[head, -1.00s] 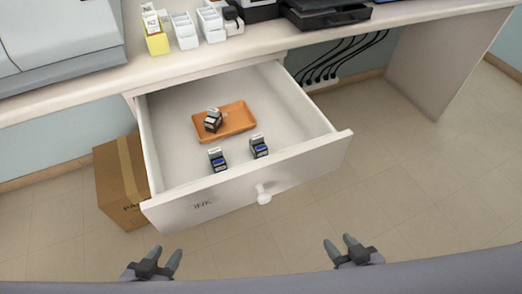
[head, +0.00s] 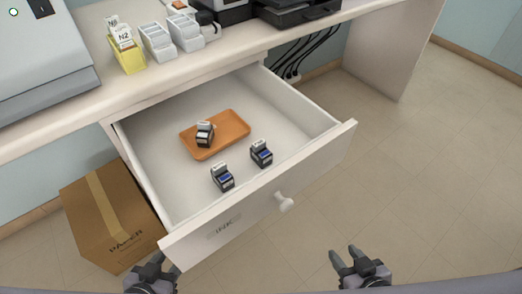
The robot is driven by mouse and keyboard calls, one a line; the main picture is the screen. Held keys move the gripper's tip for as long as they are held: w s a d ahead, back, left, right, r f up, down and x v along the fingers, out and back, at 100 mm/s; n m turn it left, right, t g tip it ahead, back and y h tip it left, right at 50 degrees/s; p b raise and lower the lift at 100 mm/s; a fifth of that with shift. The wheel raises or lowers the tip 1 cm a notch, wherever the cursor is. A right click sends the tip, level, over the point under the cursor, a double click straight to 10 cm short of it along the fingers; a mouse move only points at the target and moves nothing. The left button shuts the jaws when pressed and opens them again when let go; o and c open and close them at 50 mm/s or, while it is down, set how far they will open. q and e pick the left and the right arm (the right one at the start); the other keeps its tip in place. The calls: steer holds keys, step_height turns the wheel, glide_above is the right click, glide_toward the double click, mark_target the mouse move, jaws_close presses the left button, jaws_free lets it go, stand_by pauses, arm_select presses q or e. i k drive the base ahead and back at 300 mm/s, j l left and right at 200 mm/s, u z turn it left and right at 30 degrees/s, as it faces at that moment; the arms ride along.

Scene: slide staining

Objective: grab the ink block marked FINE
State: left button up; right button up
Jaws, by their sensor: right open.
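Three small dark ink blocks are in the open drawer (head: 228,221). One ink block (head: 205,134) stands on the orange tray (head: 232,127). A second ink block (head: 222,178), with a blue patch, stands on the drawer floor near the front. A third ink block (head: 261,154), also with a blue patch, stands to its right. The markings are too small to read, so I cannot tell which says FINE. My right gripper (head: 345,255) is open and empty, below and in front of the drawer. My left gripper (head: 164,266) is at the drawer's front left corner, partly hidden.
A cardboard box marked PAPER (head: 110,217) stands on the floor left of the drawer. The desk (head: 150,84) above carries a yellow holder (head: 127,56), white holders (head: 158,43) and machines. The drawer knob (head: 284,202) sticks out in front. Floor at the right is clear.

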mark_target(260, 154)
steer(key=j+z, duration=0.25)
steer(key=i+j+z, duration=0.2)
steer(key=j, duration=0.25)
steer(key=k+j+z, duration=0.25)
steer(key=k, duration=0.15)
